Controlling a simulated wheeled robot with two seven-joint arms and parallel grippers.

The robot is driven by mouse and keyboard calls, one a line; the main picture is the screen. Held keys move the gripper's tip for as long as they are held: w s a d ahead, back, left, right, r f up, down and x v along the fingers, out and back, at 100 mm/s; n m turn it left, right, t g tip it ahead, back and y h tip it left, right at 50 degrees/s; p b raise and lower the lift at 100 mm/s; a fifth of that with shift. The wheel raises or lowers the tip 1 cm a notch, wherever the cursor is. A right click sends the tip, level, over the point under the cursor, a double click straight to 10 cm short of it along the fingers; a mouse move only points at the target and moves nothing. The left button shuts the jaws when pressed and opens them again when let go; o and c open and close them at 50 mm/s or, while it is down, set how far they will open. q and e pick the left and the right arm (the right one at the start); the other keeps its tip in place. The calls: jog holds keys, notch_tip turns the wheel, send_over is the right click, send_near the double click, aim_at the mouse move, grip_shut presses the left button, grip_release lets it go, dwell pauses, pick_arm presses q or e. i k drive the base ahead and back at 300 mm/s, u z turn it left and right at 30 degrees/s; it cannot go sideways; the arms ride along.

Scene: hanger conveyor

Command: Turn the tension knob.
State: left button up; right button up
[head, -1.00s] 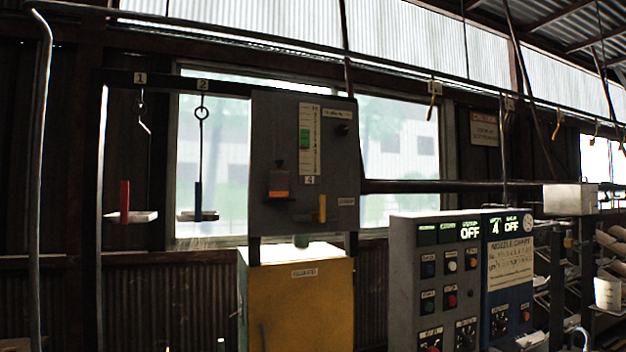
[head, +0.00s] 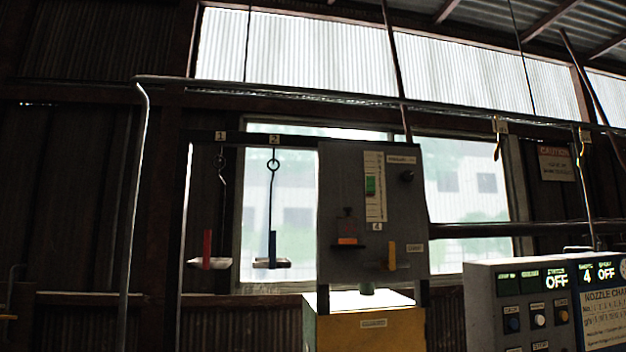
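A dark round knob (head: 407,176) sits at the upper right of a grey upright panel (head: 336,195), just below a small label too small to read. It appears to be the tension knob, but I cannot read its name. A vertical scale (head: 375,200) with a green block (head: 370,187) is left of the knob, with a tag marked 4 below it. An orange-and-dark block (head: 347,228) and a yellow lever (head: 392,256) are lower on the panel. Neither of my grippers is in view.
A yellow box (head: 375,332) stands under the panel. Two hooks marked 1 and 2 hang at left, with a red piece (head: 207,247) and a blue piece (head: 272,246). A control cabinet (head: 482,310) with lit displays stands at lower right. An overhead rail (head: 300,93) crosses above.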

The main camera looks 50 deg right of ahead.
aim_at(407, 175)
jog(key=u, duration=0.45)
jog(key=k, duration=1.1)
jog(key=z, duration=1.45)
jog(key=i, duration=0.1)
jog(key=u, duration=0.25)
